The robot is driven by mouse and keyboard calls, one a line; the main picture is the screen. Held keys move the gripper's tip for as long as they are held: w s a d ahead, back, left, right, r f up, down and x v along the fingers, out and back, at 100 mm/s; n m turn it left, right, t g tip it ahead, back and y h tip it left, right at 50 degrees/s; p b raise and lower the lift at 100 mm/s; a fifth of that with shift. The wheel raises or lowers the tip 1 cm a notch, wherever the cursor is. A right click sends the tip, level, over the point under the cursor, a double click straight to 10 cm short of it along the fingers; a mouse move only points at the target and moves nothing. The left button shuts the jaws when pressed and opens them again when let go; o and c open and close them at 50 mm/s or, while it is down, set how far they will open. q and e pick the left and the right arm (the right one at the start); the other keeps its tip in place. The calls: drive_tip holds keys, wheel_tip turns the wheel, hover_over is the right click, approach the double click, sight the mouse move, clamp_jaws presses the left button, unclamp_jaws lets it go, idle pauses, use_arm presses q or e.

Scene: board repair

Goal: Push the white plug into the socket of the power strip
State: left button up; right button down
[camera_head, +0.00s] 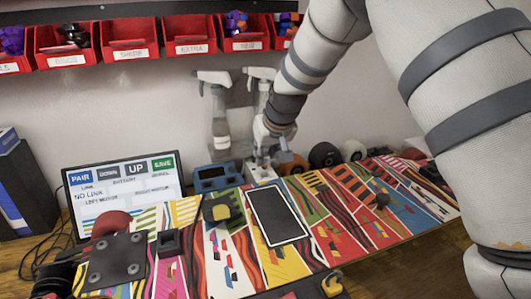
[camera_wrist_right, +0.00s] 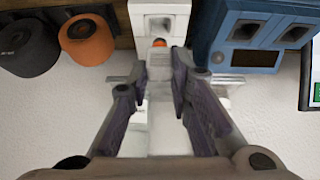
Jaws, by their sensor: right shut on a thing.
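The white power strip (camera_head: 261,172) lies behind the skateboard deck, beside the blue device. In the right wrist view its white end (camera_wrist_right: 160,20) with a socket face is at the top centre, with a small orange part at its near edge. My right gripper (camera_head: 262,152) points down at the strip. In the wrist view its fingers (camera_wrist_right: 160,75) are shut on the white plug (camera_wrist_right: 159,64). The plug is right at the strip's near edge; I cannot tell how far it sits in a socket. My left gripper is not in view.
A blue device (camera_head: 214,177) stands close to the strip on one side, orange and dark wheels (camera_head: 325,155) on the other. Spray bottles (camera_head: 217,110) stand behind. The patterned deck (camera_head: 235,262) fills the front, and a screen (camera_head: 120,185) stands left.

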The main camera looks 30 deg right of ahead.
sight(266, 162)
drive_tip(key=shift+f, duration=1.8)
idle(2.1)
drive_tip(key=c, duration=1.4)
unclamp_jaws()
drive_tip(key=shift+o, duration=0.4)
drive_tip(key=shift+o, duration=1.1)
drive_tip(key=shift+r, duration=0.2)
drive_tip(key=shift+r, duration=4.4)
drive_tip(key=shift+f, duration=0.1)
